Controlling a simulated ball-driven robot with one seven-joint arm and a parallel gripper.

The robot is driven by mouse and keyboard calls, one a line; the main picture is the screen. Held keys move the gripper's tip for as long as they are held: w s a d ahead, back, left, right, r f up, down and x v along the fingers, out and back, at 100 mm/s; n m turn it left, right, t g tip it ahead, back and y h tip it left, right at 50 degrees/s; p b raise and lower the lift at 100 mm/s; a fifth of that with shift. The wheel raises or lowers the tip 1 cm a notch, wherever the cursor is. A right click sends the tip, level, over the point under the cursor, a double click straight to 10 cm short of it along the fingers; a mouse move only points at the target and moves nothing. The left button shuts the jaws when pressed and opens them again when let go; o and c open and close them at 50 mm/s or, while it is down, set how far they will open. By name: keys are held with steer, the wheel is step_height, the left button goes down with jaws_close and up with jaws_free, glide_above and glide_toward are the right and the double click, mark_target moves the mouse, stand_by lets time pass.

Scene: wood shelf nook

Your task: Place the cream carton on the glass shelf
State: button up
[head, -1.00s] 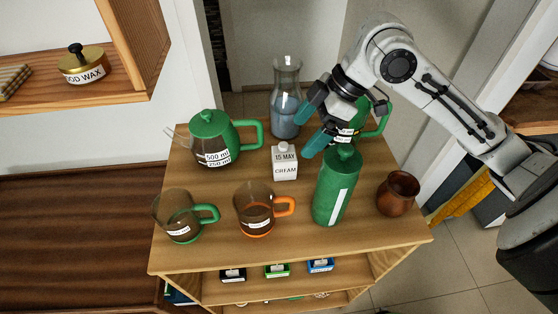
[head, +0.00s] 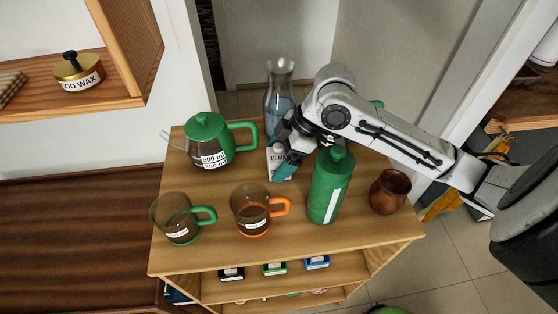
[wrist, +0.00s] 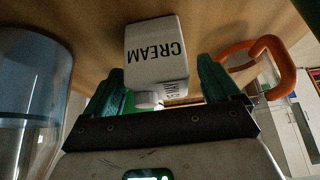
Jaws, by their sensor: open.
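The white cream carton (head: 273,173) stands on the wooden top of the small shelf unit, partly covered by my gripper in the head view. In the wrist view the carton (wrist: 153,48) shows its CREAM label and small round cap. My gripper (head: 283,153) is open at the carton, with a teal fingertip on either side of it. In the wrist view my gripper (wrist: 160,80) shows gaps between both fingers and the carton. I cannot make out a glass shelf in these frames.
Close around stand a blue-filled glass carafe (head: 280,98), a green-lidded teapot (head: 208,145), an orange-handled mug (head: 251,212), a green-handled mug (head: 177,222), a green bottle (head: 330,190) and a brown pot (head: 388,192). A wooden wall shelf (head: 110,88) holds a wax tin (head: 78,72).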

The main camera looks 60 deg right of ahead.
steer(key=c, duration=1.3)
steer(key=shift+r, duration=0.1)
